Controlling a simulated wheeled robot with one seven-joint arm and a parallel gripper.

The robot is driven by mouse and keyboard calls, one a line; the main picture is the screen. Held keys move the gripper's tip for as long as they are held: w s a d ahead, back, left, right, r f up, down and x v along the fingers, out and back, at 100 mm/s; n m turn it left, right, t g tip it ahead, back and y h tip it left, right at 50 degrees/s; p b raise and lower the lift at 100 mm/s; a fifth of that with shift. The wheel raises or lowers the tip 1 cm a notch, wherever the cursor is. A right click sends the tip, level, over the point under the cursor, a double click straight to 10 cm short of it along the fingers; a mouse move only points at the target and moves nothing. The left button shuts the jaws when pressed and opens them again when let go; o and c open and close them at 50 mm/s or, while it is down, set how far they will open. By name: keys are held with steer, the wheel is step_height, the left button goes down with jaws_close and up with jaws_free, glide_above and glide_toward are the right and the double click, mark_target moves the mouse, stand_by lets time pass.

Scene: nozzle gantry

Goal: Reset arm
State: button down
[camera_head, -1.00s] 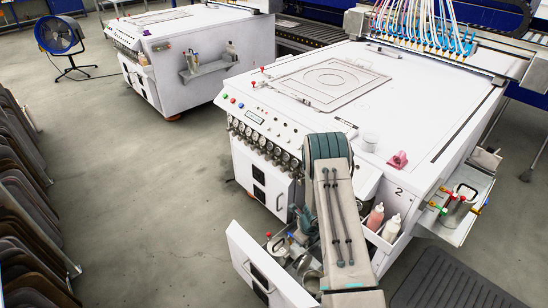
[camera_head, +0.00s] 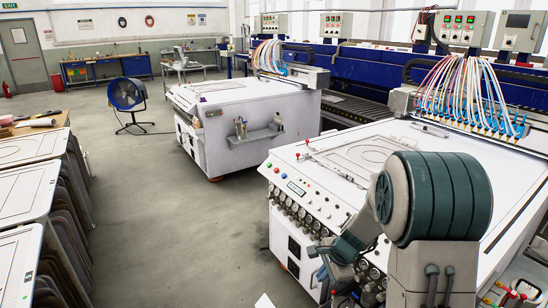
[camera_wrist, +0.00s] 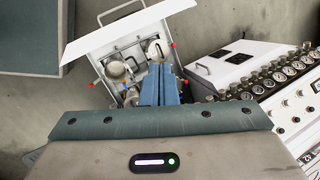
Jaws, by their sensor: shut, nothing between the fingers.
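My gripper (camera_wrist: 160,72) shows in the wrist view as two blue fingers pressed together, with nothing between them. In the head view my arm stands at the lower right, with a large teal joint in front of the near white machine (camera_head: 330,170). My forearm reaches down to the left beside the row of gauges (camera_head: 293,212). The open drawer is almost wholly out of view there.
A second white machine (camera_head: 235,133) stands further back. A blue fan (camera_head: 124,95) stands on the open floor (camera_head: 140,215). Panels on racks (camera_head: 28,188) line the left side. Coloured hoses (camera_head: 460,88) hang over the near machine.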

steer(key=s+r+n+h, duration=0.1)
steer(key=s+r+n, duration=0.6)
steer(key=s, duration=0.4)
steer(key=s+d+r+n+h, duration=0.1)
steer(key=s+r+n+h, duration=0.1)
steer(key=s+r+n, duration=0.5)
steer(key=s+r, duration=0.1)
steer(key=s, duration=0.4)
steer(key=shift+s+d+r, duration=0.25)
steer(key=shift+s, duration=0.05)
steer(key=shift+s, duration=0.1)
